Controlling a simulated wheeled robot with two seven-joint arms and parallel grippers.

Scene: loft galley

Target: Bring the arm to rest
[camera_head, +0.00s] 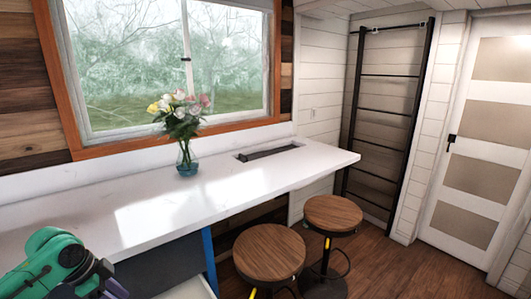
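My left arm (52,262), green with dark and purple parts, comes in at the lower left corner, in front of the white counter. Its end is cut off by the bottom edge of the picture, and no gripper fingers can be made out. Nothing held can be seen. My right arm and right gripper are not in the picture.
A white counter (150,217) runs under the window. A glass vase of flowers (187,160) and a dark slotted strip (269,152) are on it. Two wooden stools (268,253) (333,214) stand before it. A black ladder (412,115) and white door (483,140) are at right.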

